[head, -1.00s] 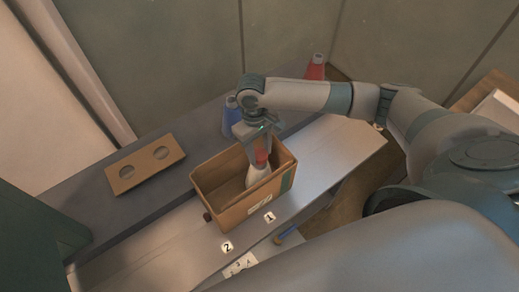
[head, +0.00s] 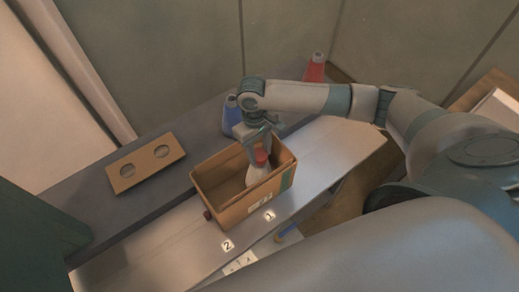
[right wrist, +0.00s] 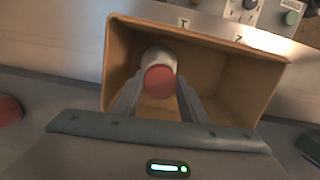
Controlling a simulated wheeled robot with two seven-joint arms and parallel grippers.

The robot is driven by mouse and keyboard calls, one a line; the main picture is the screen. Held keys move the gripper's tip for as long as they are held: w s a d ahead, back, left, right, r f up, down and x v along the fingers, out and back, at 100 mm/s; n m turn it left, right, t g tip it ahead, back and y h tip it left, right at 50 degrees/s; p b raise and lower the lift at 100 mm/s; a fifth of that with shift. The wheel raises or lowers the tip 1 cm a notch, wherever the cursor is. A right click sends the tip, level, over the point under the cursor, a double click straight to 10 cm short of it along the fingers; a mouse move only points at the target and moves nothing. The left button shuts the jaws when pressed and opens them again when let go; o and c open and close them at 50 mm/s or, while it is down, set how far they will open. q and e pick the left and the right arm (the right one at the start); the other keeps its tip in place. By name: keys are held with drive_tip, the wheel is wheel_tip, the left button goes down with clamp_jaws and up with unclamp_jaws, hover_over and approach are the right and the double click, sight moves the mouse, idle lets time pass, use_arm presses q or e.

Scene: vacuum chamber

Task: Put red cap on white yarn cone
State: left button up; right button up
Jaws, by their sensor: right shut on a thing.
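The white yarn cone (head: 257,174) stands inside a cardboard box, near its right end. The red cap (head: 262,157) is at the cone's top and appears to touch it; I cannot tell how firmly it sits. My right gripper (head: 260,151) reaches down into the box from above, shut on the red cap. In the right wrist view the cap (right wrist: 160,81) lies between the two fingers (right wrist: 160,92), with the white cone (right wrist: 157,54) behind it. The fingers partly hide the cone's upper part in the head view. My left gripper is not in view.
The cardboard box (head: 232,217) stands on a pale bench, its walls close around the gripper. A blue cone (head: 231,113) and a red cone (head: 315,68) stand behind. A brown two-hole board (head: 128,180) lies left. The bench right of the box is clear.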

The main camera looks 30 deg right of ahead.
drive_tip(key=shift+f, duration=1)
drive_tip(key=o, duration=1.1)
drive_tip(key=shift+r, duration=0.1)
drive_tip(key=shift+w+r+b, duration=0.2)
drive_tip(key=shift+r+b, duration=0.15)
drive_tip(key=shift+r, duration=0.3)
wheel_tip(320, 180, up, 16)
drive_tip(key=w+b, duration=0.1)
drive_tip(key=b, duration=0.3)
drive_tip(key=shift+w+a+f, duration=0.15)
drive_tip(key=shift+w+a, duration=0.05)
drive_tip(key=shift+w, duration=0.15)
drive_tip(key=shift+s, duration=0.1)
